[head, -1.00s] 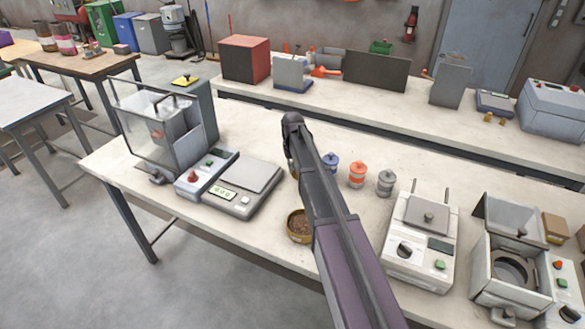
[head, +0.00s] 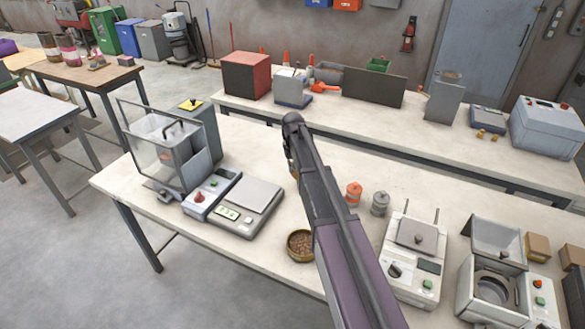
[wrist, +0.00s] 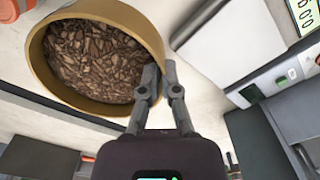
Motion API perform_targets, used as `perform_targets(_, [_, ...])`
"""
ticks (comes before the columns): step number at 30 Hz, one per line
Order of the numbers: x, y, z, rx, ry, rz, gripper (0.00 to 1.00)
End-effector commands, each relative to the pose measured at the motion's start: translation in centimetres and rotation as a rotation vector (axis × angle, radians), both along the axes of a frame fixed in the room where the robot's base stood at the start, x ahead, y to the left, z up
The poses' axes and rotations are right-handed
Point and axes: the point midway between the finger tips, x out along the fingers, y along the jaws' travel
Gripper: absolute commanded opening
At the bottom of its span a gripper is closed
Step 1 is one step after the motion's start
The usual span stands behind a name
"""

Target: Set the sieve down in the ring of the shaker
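The sieve (wrist: 146,28) is a round brass-coloured vessel full of brown chips, large in the wrist view. My gripper (wrist: 161,72) is closed on its wall, one finger inside the rim and one outside. In the head view my arm hides the gripper and nearly all of the sieve; a gold sliver (head: 291,172) shows beside the arm. The shaker, a light-grey machine (head: 478,312) with a raised cover, stands at the front bench's right end. Its ring (head: 493,288) is uncovered and looks empty.
A small bowl of brown pellets (head: 301,245) stands near the bench's front edge. A scale (head: 248,195), an orange jar (head: 354,194), a grey jar (head: 380,203) and a white machine with two upright rods (head: 417,240) share the bench. The rod machine stands left of the shaker.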

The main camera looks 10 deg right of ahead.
Motion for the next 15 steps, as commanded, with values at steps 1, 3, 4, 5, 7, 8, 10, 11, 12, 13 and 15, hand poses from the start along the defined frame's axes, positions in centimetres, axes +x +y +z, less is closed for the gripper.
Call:
perform_targets(1, [0.0,-0.01,0.6,0.0,0.0,0.0,0.0])
perform_targets(3, [0.0,-0.02,0.85,0.0,0.0,0.0,0.0])
perform_targets(4, [0.0,-0.02,0.93,0.0,0.0,0.0,0.0])
perform_targets(5, [0.0,-0.02,1.0,0.0,0.0,0.0,0.0])
perform_targets(7, [0.0,-0.02,1.11,0.0,0.0,0.0,0.0])
perform_targets(8, [0.0,-0.03,1.13,0.0,0.0,0.0,0.0])
perform_targets(10, [0.0,-0.03,1.16,0.0,0.0,0.0,0.0])
perform_targets(11, [0.0,-0.03,1.17,0.0,0.0,0.0,0.0])
perform_targets(12, [0.0,-0.04,1.16,0.0,0.0,0.0,0.0])
perform_targets(13, [0.0,-0.04,1.16,0.0,0.0,0.0,0.0])
perform_targets(15, [0.0,-0.04,1.14,0.0,0.0,0.0,0.0])
